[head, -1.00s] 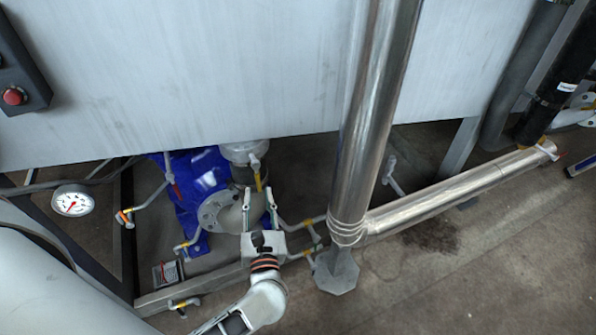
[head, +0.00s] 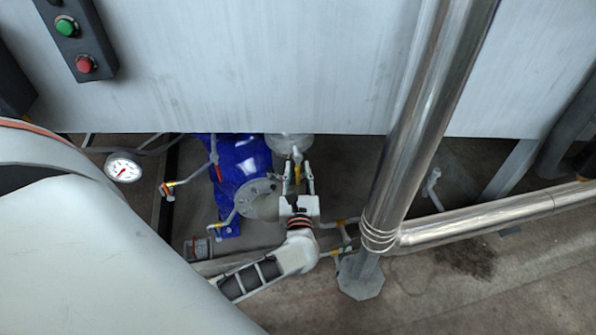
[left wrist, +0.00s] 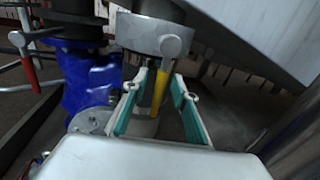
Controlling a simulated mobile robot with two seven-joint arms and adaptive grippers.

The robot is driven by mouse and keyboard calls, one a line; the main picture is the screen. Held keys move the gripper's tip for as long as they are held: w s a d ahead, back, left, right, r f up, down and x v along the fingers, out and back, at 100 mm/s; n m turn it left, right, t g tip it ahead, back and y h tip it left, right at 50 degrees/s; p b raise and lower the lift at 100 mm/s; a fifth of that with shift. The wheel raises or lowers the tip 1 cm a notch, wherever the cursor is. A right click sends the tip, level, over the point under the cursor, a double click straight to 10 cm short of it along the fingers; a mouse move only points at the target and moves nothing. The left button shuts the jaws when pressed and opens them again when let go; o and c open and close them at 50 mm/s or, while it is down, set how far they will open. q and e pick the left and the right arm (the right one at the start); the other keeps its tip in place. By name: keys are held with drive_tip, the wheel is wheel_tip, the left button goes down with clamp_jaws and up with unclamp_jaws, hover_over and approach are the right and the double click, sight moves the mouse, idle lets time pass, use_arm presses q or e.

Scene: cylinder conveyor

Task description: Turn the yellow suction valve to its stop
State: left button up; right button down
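The yellow suction valve handle (left wrist: 160,92) hangs down from a round grey knob on the pipe under the tank, in the left wrist view. In the head view the same yellow handle (head: 297,174) shows small, close to the gripper. My left gripper (left wrist: 160,100) is open, with its green-padded fingers on either side of the handle. The left gripper (head: 298,178) also shows in the head view, pointing up at the valve. My right gripper is not in view.
A blue pump body (head: 240,165) stands left of the valve. A shiny vertical pipe (head: 405,140) stands right of my left gripper. The grey tank wall (head: 260,70) hangs above. A gauge (head: 123,167) and several small valve levers are at the left.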

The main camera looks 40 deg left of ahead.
use_arm(q)
clamp_jaws()
drive_tip(key=shift+f, duration=0.1)
